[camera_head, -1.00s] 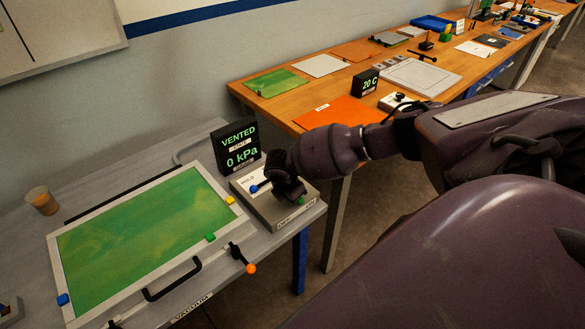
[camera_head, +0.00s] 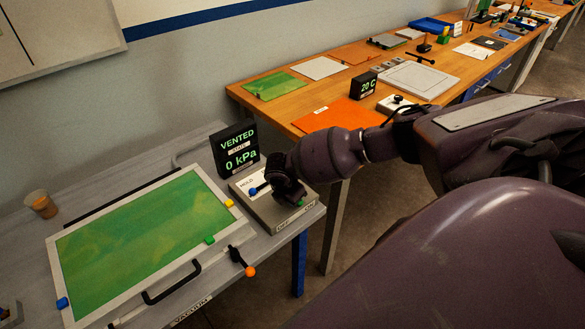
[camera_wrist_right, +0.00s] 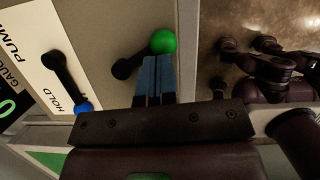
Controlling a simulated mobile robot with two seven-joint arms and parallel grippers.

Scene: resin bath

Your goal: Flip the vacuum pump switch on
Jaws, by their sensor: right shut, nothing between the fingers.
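The pump control box (camera_head: 268,211) sits at the right end of the grey bench. In the right wrist view its top carries a dark lever with a green knob (camera_wrist_right: 163,41) and another lever with a blue knob (camera_wrist_right: 83,107) by the word HOLD. My right gripper (camera_wrist_right: 157,62) is shut and empty, its blue-grey fingertips right beside the green-knobbed lever; I cannot tell whether they touch it. In the head view the gripper (camera_head: 290,192) covers most of the box top. The display (camera_head: 236,150) behind reads VENTED, 0 kPa. My left gripper is not in view.
The framed green chamber lid (camera_head: 141,247), with a black handle (camera_head: 172,283) and an orange-knobbed lever (camera_head: 241,261), lies left of the box. A cup (camera_head: 41,204) stands at the far left. A wooden bench (camera_head: 330,85) holds sheets and tools behind.

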